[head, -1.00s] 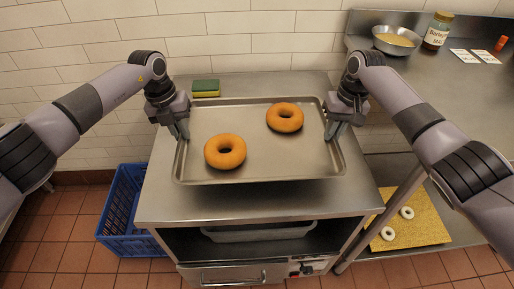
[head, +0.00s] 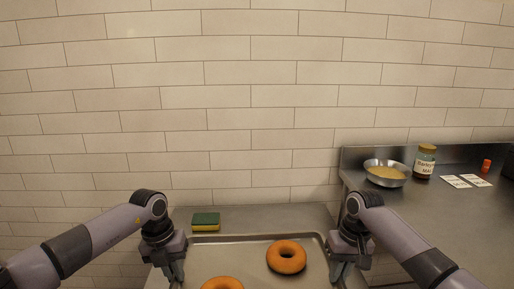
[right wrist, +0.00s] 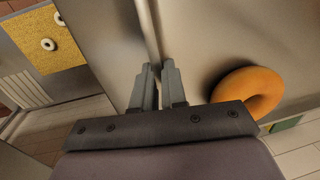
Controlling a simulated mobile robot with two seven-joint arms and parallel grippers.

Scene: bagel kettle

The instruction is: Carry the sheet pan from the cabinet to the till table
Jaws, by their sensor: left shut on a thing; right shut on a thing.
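The sheet pan (head: 235,256) is a shallow grey metal tray at the bottom of the head view, its near part cut off. Two orange-brown bagels lie on it, one at the right (head: 287,257) and one at the lower left (head: 222,284). My left gripper (head: 177,272) is shut on its left rim. My right gripper (head: 342,272) is shut on its right rim; the right wrist view shows these fingers (right wrist: 158,70) on the rim, with a bagel (right wrist: 248,92) beside. The cabinet (head: 260,217) top shows behind the pan; I cannot tell whether they touch. No till table is identifiable.
A green and yellow sponge (head: 206,222) lies behind the pan. The right-hand counter (head: 440,215) holds a bowl (head: 387,173), a labelled jar (head: 424,161), cards (head: 466,181) and an orange-capped item (head: 486,165). A tiled wall (head: 250,100) closes the back.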

